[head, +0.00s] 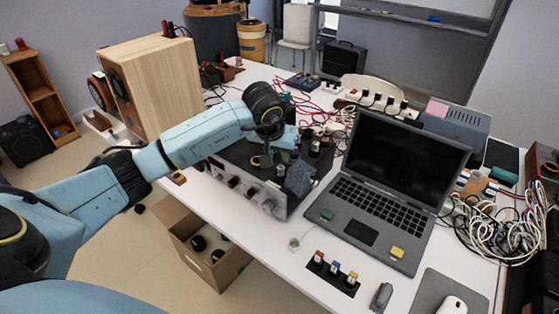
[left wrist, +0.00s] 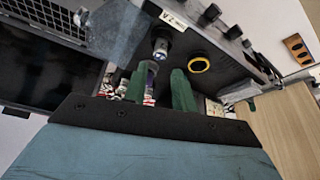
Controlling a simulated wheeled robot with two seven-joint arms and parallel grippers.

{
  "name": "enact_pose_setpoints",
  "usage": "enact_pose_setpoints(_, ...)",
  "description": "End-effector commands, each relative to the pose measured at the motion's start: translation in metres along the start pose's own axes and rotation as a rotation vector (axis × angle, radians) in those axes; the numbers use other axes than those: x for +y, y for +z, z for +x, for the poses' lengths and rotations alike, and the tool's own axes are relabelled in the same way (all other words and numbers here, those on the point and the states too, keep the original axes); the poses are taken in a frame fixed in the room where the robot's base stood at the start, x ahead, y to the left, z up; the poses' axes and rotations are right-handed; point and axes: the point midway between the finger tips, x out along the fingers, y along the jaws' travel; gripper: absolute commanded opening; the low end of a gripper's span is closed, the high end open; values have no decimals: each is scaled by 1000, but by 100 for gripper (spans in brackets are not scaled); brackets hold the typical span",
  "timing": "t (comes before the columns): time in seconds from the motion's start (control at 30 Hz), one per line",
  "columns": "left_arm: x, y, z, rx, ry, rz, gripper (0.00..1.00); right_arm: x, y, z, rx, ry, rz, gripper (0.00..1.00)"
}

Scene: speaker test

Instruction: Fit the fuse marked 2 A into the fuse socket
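My left gripper (left wrist: 160,88) is above the top of a black and silver amplifier (head: 243,190). Its two green fingers are apart, so it is open. A small purplish-grey cylinder (left wrist: 149,72) shows between them, nearer one finger; I cannot tell whether it touches. Beyond the fingertips are a silver round fitting (left wrist: 161,46), perhaps the fuse socket, and a yellow ring (left wrist: 199,64). A white label reading upside down, apparently 2 A (left wrist: 173,20), is beside the fitting. Three small pieces with red (head: 319,256), blue (head: 335,267) and yellow (head: 353,277) tops stand in a black holder. Their markings are unreadable. My right gripper is out of view.
An open laptop (head: 390,195) is right of the amplifier. A wooden speaker (head: 155,85) stands at the left. An open cardboard box (head: 215,262) is below the table edge.

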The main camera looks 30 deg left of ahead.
Motion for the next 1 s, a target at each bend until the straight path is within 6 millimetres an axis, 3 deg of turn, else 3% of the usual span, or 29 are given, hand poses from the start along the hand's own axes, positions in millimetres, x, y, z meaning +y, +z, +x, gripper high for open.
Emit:
enact_pose_setpoints(0.1,-1,-1,-27,4,-2,3,27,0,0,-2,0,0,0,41)
enact_pose_setpoints(0.33,0,0,-55,0,-1,0,27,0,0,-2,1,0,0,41)
enact_pose_setpoints(1.0,2,1,-59,-3,9,-2,27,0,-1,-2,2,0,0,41)
